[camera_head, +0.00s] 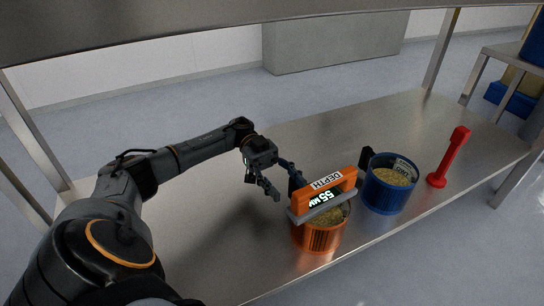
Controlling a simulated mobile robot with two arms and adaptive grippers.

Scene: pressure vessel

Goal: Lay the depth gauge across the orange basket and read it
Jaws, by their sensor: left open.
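The orange depth gauge (325,196) lies across the top of the orange basket (320,237). The orange basket holds tan granular material, partly hidden by the gauge. My left gripper (284,186) is open and empty, just left of the gauge and behind the basket. I cannot tell whether its nearer finger touches the gauge. My right gripper is not in view.
A blue basket (388,199) with similar material and a label stands right of the orange one. A red upright tool (449,162) stands farther right, near the edge of the metal table (240,240). The table's back middle is clear. An overhead panel and posts frame the table.

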